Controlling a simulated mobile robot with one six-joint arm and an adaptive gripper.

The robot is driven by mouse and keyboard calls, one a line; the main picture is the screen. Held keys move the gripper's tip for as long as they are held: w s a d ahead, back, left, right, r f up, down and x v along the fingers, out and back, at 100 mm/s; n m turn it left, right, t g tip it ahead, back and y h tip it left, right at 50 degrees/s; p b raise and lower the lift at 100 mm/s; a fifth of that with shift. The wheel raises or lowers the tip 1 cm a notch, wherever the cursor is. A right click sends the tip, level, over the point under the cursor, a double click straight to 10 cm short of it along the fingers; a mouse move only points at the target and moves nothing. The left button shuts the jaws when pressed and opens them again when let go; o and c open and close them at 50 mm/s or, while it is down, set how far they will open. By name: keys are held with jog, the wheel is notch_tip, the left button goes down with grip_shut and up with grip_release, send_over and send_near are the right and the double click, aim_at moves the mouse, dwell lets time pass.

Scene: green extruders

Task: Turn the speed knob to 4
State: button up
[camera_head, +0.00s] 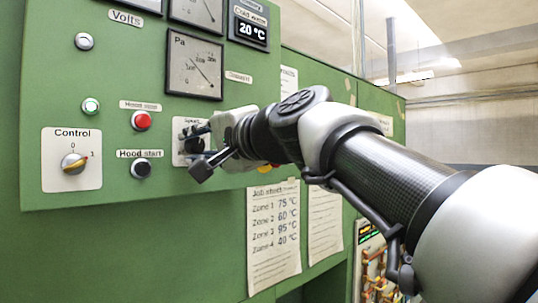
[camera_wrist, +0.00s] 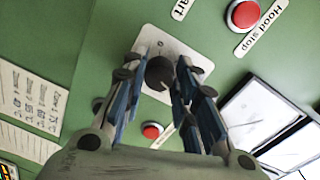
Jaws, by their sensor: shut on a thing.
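The speed knob (camera_wrist: 159,73) is a dark round knob on a white plate (camera_wrist: 150,38) on the green panel. In the wrist view my gripper (camera_wrist: 162,69) has its two blue-and-black fingers on either side of the knob, shut on it. The scale numbers are too small or hidden, so I cannot tell the knob's setting. In the head view my gripper (camera_head: 203,138) reaches the panel from the right. There it covers the knob and most of the speed plate (camera_head: 178,156), leaving the left edge showing.
A red hood stop button (camera_head: 142,120) and a black hood start button (camera_head: 141,168) sit left of my gripper. The control selector (camera_head: 74,163) is further left. A pressure gauge (camera_head: 194,67) is above. A job sheet (camera_head: 273,235) hangs below. Another red button (camera_wrist: 152,131) is close to my fingers.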

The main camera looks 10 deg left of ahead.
jog(key=shift+f+n+b, duration=0.1)
jog(key=shift+n+b, duration=0.7)
jog(key=shift+n, duration=0.7)
jog(key=o, duration=1)
jog(key=shift+o, duration=0.2)
jog(key=v, duration=1.2)
jog(key=shift+s, duration=0.15)
